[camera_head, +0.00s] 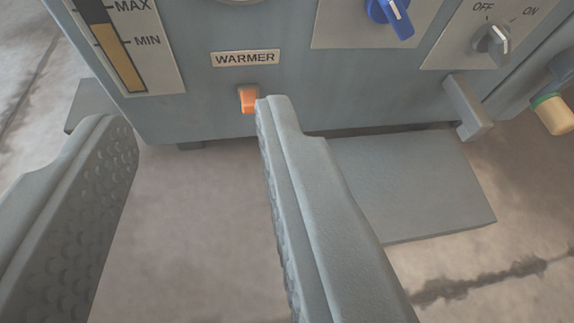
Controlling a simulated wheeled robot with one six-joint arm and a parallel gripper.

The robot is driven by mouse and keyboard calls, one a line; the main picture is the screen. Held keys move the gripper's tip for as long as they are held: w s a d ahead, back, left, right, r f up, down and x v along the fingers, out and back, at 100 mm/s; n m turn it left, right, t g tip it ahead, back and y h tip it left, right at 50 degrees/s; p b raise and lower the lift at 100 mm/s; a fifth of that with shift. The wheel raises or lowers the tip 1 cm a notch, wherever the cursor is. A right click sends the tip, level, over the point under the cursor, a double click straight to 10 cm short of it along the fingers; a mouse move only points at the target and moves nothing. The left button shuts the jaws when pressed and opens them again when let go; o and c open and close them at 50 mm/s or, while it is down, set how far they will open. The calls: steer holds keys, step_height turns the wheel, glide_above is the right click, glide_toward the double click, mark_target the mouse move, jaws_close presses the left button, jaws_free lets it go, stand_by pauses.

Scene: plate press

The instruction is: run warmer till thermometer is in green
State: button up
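The warmer switch (248,99) is a small orange rocker on the grey press front, under a plate reading WARMER (245,58). My gripper (185,110) is open and empty, its two textured grey fingers spread wide. The tip of the right finger is beside the orange switch, just to its right and overlapping its edge in the picture; I cannot tell whether it touches. A gauge (128,50) with MAX and MIN marks and a yellowish column shows at the upper left. Only the bottom of a round dial (245,1) shows at the top edge; its reading is out of view.
A blue knob (391,14) is at the top. A cream-ended handle (553,113) is at the far right. A flat grey plate (415,190) lies below.

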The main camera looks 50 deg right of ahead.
mark_target(250, 106)
steer(key=s+f, duration=0.3)
steer(key=f, duration=0.3)
steer(key=x, duration=1.7)
steer(key=shift+s+d+f, duration=0.1)
steer(key=shift+d, duration=0.4)
jaws_close()
